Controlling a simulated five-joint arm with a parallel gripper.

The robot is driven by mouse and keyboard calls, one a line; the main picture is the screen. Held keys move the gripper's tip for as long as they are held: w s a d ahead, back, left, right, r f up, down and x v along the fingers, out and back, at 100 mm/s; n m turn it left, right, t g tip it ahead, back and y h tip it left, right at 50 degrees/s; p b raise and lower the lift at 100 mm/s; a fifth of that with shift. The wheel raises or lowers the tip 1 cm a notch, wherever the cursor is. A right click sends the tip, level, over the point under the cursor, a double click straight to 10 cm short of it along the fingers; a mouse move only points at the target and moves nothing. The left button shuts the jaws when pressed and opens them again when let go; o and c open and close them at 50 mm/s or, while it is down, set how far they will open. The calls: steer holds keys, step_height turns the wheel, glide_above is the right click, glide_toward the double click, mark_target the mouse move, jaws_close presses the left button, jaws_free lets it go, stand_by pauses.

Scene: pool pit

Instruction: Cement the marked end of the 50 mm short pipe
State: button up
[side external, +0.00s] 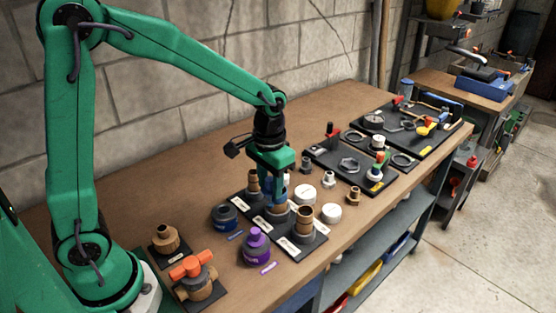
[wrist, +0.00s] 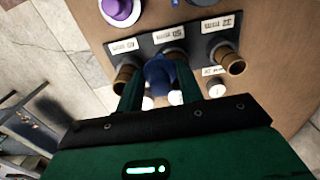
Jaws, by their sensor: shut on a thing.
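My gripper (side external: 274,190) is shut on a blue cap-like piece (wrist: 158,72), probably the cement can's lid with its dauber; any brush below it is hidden. It is over the middle one of three brown pipe pieces standing in a dark rack (side external: 318,243). The middle pipe (wrist: 176,53) is mostly hidden behind the blue piece and fingers, and I cannot tell whether they touch. Its label seems to read 50 mm. The other pipes (side external: 304,222) stand upright at either side. A blue can (side external: 224,214), seemingly with a dark open top, stands left of the rack.
A purple can (side external: 256,246) with its cap on stands in front of the rack. Orange-handled valve (side external: 194,278) and a brown fitting (side external: 165,238) are at the front left. White caps (side external: 331,212) and small fittings stand right of the rack. Tool boards (side external: 350,165) fill the far bench.

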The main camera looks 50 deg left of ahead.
steer(key=shift+r, duration=0.2)
steer(key=shift+r, duration=3.3)
